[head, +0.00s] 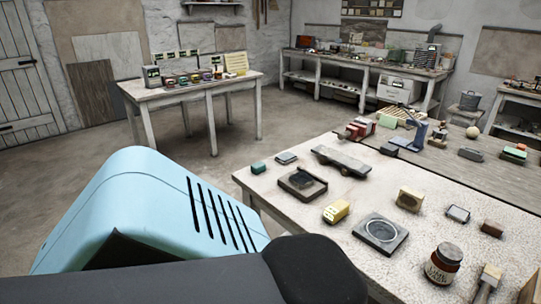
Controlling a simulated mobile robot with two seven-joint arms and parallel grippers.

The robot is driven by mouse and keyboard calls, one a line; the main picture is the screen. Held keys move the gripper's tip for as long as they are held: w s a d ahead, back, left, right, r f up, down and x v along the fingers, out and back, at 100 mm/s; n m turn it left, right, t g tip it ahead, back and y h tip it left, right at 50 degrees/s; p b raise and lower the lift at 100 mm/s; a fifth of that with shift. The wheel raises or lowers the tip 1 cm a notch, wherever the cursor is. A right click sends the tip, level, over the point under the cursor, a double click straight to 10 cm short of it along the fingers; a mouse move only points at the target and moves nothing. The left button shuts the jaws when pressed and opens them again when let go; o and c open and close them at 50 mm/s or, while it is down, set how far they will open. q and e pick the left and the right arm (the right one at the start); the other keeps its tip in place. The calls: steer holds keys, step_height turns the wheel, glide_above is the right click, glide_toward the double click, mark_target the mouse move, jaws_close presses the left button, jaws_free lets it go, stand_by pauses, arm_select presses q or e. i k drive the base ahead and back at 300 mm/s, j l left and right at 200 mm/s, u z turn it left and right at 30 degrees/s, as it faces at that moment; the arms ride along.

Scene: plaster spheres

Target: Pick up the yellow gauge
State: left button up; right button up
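A small yellow block-like object (337,211), which looks like the yellow gauge, lies on the near worktable (385,276). It sits left of the middle of the tabletop, between a dark square tray and a dark plate with a ring. Its fine markings are too small to read. A tan block with a round face (409,198) stands to its right. Neither of my grippers is in view, and nothing touches the yellow object.
Around the yellow object are the dark tray (301,183), the ringed plate (380,234) and a labelled jar (443,265). A long grey block (341,161) lies behind. A second table (186,92) stands back left, with open floor (190,150) between.

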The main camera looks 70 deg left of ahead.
mark_target(336, 212)
steer(key=u, duration=1.5)
